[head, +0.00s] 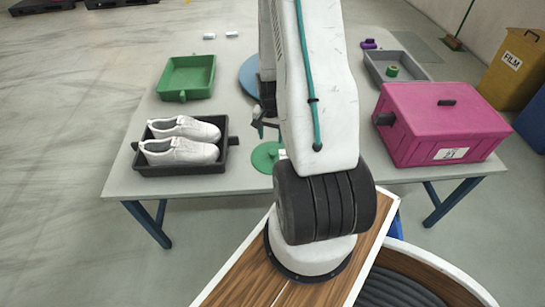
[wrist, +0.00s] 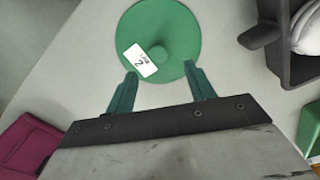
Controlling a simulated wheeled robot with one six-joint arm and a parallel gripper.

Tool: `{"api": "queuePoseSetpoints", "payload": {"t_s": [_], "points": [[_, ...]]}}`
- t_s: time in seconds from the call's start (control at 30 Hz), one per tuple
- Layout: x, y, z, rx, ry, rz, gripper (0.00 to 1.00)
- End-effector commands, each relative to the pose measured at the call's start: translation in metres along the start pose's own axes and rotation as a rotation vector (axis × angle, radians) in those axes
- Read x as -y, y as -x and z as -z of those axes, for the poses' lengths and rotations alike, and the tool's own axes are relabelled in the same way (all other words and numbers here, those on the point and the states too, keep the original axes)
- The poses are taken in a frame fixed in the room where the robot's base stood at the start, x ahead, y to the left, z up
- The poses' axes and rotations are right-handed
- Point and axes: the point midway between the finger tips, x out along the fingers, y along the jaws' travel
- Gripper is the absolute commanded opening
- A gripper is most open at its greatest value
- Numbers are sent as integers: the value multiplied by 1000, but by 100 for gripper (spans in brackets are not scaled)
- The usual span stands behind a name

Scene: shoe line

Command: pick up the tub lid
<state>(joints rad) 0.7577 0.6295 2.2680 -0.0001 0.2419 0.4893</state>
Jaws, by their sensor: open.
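The tub lid, a flat green disc (wrist: 185,30) with a round knob (wrist: 158,54) and a white label (wrist: 140,61), lies on the table in the wrist view. In the head view, the lid (head: 264,158) shows near the table's front edge, partly hidden by my arm. My gripper (wrist: 160,74) is open, its two teal fingers spread at the lid's near edge, one on each side of the knob. Nothing is between the fingers. In the head view, my gripper (head: 266,128) shows just behind the lid, partly hidden; the height gap is hard to judge.
A dark tray (head: 180,170) with white shoes (head: 182,150) is left of the lid. A green tray (head: 187,77) stands behind it. A magenta box (head: 440,120) and a grey tray (head: 397,66) are on the right. A blue disc (head: 248,76) lies at the back.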

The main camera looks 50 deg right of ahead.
Motion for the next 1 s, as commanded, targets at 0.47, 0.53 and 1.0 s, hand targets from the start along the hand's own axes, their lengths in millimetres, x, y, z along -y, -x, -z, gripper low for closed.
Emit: {"api": "queuePoseSetpoints", "payload": {"t_s": [0.47, 0.53, 1.0], "points": [[-5, -56, 5, 5, -11, -2, 54], [-5, -66, 6, 5, -11, -3, 54], [-4, -82, 7, 1, -10, -1, 40]]}}
